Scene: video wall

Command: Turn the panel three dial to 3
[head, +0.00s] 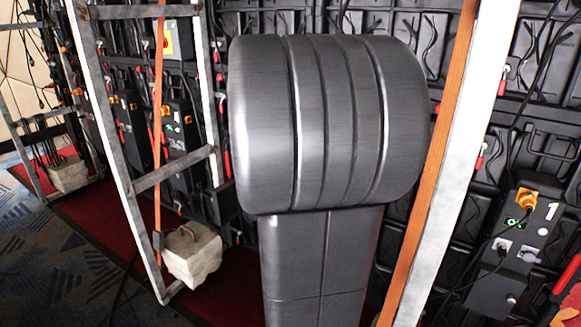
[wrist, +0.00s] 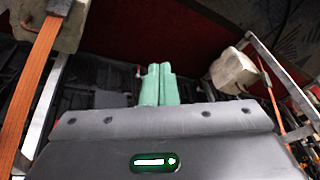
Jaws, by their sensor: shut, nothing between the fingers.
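A control panel (head: 510,250) marked 1 is at the right of the head view, with an orange dial (head: 525,198) near its top. Further left, behind the metal frame, are dark panels with small orange parts, such as one panel (head: 180,125) and another beside it (head: 128,115). Their numbers are too small to read, so I cannot tell which is panel three or where its dial points. My gripper (wrist: 159,68) shows in the wrist view as two green fingers pressed together and empty, clear of any dial. My own arm hides the middle of the head view.
A metal frame (head: 118,150) with an orange strap stands left, weighted by a pale sandbag (head: 194,254). Another white upright (head: 455,150) with a strap stands right. Sandbags (wrist: 232,73) and frame bars also flank my gripper in the wrist view. Patterned carpet (head: 60,260) lies open at left.

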